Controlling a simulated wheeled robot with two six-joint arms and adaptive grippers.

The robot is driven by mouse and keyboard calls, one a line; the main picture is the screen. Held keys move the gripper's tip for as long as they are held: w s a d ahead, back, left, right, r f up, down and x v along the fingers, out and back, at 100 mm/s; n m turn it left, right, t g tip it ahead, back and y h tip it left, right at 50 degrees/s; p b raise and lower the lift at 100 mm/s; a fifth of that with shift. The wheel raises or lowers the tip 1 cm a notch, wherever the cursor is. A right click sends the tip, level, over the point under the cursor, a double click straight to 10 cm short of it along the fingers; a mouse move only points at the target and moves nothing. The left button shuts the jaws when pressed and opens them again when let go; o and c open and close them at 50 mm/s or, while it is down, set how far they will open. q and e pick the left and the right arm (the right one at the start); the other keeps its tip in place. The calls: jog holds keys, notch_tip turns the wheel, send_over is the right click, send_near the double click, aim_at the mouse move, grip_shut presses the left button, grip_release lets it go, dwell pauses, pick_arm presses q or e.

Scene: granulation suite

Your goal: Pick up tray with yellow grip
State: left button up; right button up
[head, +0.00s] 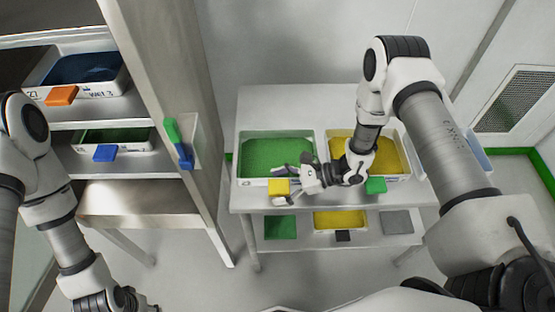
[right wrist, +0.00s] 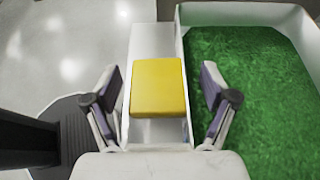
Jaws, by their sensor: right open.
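The tray with the yellow grip (head: 278,157) holds green material and stands on the white table's upper top, at its left. Its yellow grip (head: 279,187) sticks out from the front wall. My right gripper (head: 290,187) is at that grip. In the right wrist view the yellow grip (right wrist: 158,88) lies between the two open fingers, with a gap on both sides. The tray's green filling (right wrist: 250,90) shows at the right there. My left arm is at the left edge of the head view; its gripper (head: 128,304) is partly cut off at the bottom.
A tray of yellow material with a green grip (head: 376,185) stands close at the right. The lower shelf (head: 300,240) holds more trays. A metal rack (head: 140,205) at the left bears trays with orange (head: 62,96) and blue (head: 105,153) grips.

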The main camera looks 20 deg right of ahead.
jog(key=shift+s+r, duration=0.1)
jog(key=shift+s, duration=0.05)
jog(key=c, duration=1.5)
jog(key=shift+c, duration=0.2)
notch_tip(320, 180, up, 9)
jog(key=b, duration=0.2)
jog(key=shift+r+b, duration=0.15)
jog(key=shift+b, duration=0.15)
jog(key=shift+r, duration=0.35)
jog(key=shift+w+d, duration=0.1)
jog(key=shift+w, duration=0.1)
jog(key=shift+s+d+m+t+h+b, duration=0.2)
jog(key=shift+d+m+t+h+b, duration=0.15)
jog(key=shift+d+m+t, duration=0.45)
jog(key=shift+s+d+m+t+h+b, duration=0.2)
jog(key=shift+d+m+t+h+b, duration=0.3)
jog(key=shift+d, duration=0.45)
jog(key=shift+s+d+m+t+h+b, duration=0.2)
jog(key=shift+d+m+t, duration=0.4)
jog(key=shift+d+t, duration=0.25)
